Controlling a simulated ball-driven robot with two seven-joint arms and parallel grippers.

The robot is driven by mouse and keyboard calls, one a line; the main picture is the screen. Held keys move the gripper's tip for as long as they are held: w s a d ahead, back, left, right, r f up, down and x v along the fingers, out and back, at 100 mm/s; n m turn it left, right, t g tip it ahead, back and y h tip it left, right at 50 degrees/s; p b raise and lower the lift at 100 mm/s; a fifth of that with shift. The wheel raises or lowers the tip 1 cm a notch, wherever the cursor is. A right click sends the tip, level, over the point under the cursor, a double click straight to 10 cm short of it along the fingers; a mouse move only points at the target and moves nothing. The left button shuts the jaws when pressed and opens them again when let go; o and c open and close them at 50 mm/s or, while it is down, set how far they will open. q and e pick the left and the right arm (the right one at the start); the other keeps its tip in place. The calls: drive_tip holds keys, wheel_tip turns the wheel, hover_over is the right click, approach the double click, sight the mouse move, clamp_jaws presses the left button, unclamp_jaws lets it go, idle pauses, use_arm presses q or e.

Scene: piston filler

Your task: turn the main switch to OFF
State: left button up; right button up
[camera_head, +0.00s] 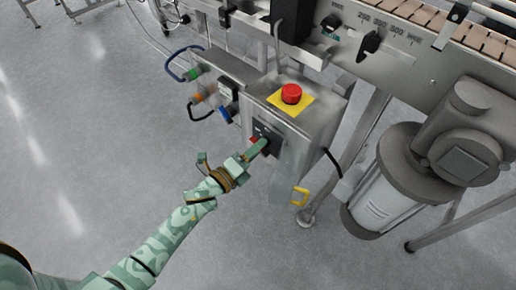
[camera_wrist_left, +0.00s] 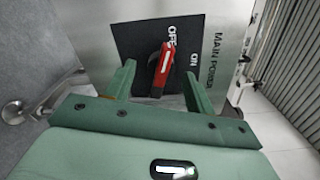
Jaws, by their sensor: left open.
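The main switch has a red handle (camera_wrist_left: 160,72) on a black plate (camera_wrist_left: 130,40) in the left wrist view. The plate carries the words OFF and ON, and MAIN POWER is printed beside it. The handle's upper end, with a white mark, lies close to the word OFF; ON is off to its right. My left gripper (camera_wrist_left: 158,76) is open, with one green finger on each side of the handle. I cannot tell if either finger touches it. In the head view my left gripper (camera_head: 256,150) is at the dark switch plate (camera_head: 269,132), partly covering it. My right gripper is not in view.
A red emergency button (camera_head: 291,94) on a yellow square tops the steel cabinet (camera_head: 322,112). Coloured connectors with cables (camera_head: 205,93) stick out left of the switch. A large motor (camera_head: 400,180) stands right. The floor at left is clear.

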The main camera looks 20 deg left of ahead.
use_arm(q)
drive_tip(key=shift+w+d, duration=0.15)
drive_tip(key=shift+w, duration=0.3)
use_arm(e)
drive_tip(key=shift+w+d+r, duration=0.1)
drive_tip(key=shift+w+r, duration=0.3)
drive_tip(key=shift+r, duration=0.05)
use_arm(q)
drive_tip(key=c, duration=1)
drive_tip(key=shift+o, duration=0.2)
drive_tip(key=n+p, duration=0.1)
drive_tip(key=n, duration=0.3)
drive_tip(key=o, duration=1)
drive_tip(key=shift+c, duration=0.2)
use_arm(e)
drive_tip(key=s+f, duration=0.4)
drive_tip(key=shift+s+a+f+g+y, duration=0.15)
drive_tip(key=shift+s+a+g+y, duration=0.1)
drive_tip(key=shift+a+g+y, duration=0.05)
